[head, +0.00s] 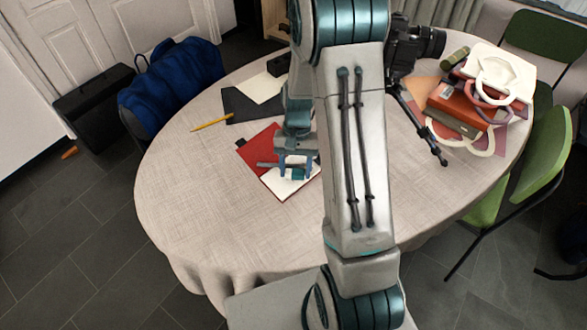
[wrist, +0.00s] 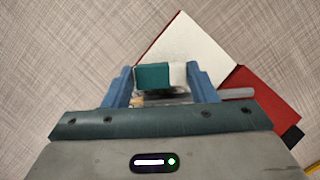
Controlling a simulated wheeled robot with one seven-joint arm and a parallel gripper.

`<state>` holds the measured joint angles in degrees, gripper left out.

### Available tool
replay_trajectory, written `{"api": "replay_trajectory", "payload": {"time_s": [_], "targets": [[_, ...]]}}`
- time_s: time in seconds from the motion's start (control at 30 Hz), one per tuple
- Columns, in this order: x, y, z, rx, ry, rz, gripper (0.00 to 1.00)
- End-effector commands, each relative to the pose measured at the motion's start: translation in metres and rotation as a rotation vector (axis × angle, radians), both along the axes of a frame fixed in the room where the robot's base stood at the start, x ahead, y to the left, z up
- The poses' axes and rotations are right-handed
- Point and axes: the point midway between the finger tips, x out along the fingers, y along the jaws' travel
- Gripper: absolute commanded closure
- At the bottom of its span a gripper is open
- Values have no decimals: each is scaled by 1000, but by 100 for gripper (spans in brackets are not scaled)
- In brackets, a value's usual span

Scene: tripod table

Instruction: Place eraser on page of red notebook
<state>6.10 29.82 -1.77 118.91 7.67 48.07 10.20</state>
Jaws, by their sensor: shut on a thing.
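The red notebook (head: 257,151) lies open on the table, its red cover at the back left and its white page (head: 273,184) towards the front. In the wrist view the page (wrist: 190,42) and the red cover (wrist: 262,88) both show. My gripper (head: 296,172) is over the page. In the wrist view my gripper (wrist: 160,78) is shut on the teal and white eraser (wrist: 153,76), held crosswise between its fingers. The eraser also shows in the head view (head: 295,174). I cannot tell whether it touches the page. My gripper hides part of the page.
A black notebook (head: 238,106) and a yellow pencil (head: 212,123) lie behind on the round table (head: 190,190). A camera on a tripod (head: 408,50) and a pile of books and bags (head: 465,100) stand at the right. The table's front left is clear.

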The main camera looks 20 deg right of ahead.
Motion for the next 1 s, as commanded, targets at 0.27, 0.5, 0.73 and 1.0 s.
{"api": "replay_trajectory", "payload": {"time_s": [0.27, 0.5, 0.73, 1.0], "targets": [[0, 0, -7, 0, 0, 0, 70], [0, 0, -6, 0, 0, 0, 26], [2, -1, -1, 0, -2, 0, 26], [15, -7, 45, -1, -6, -2, 26]]}}
